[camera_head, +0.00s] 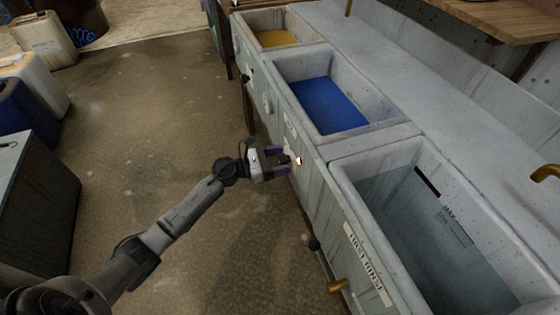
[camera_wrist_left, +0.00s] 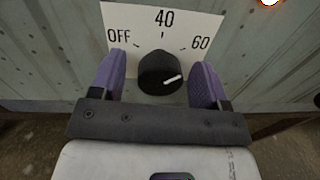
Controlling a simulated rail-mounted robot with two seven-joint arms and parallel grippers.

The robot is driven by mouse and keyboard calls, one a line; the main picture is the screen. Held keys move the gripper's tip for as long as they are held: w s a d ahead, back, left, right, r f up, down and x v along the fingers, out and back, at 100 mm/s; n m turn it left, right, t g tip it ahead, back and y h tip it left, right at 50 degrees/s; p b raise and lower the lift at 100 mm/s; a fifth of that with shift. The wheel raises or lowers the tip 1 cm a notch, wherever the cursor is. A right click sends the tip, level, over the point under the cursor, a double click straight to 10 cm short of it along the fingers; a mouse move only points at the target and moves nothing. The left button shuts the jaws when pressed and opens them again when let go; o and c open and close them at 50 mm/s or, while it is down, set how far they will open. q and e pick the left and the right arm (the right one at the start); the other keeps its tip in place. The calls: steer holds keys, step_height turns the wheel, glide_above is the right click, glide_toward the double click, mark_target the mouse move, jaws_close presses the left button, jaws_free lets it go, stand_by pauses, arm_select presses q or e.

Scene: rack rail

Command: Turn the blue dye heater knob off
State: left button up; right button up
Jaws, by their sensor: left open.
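The black heater knob (camera_wrist_left: 158,74) shows in the left wrist view, in front of a white dial plate (camera_wrist_left: 163,30) marked OFF, 40 and 60. Its white pointer line aims right and slightly up, on the 60 side. My left gripper (camera_wrist_left: 157,84) is open, with one purple finger on each side of the knob and visible gaps between. In the head view my left gripper (camera_head: 286,161) is at the front panel below the basin of blue dye (camera_head: 328,105) and hides the knob there. My right gripper is not in view.
A small lamp (camera_head: 298,160) glows beside the gripper. A yellow dye basin (camera_head: 275,38) lies farther back and a first rinse basin (camera_head: 430,235) nearer. The floor (camera_head: 150,120) left of the rack is open.

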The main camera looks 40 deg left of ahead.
arm_select(q)
steer(key=shift+w, duration=0.1)
steer(key=shift+c, duration=0.5)
steer(key=shift+d, duration=0.1)
steer(key=c, duration=0.8)
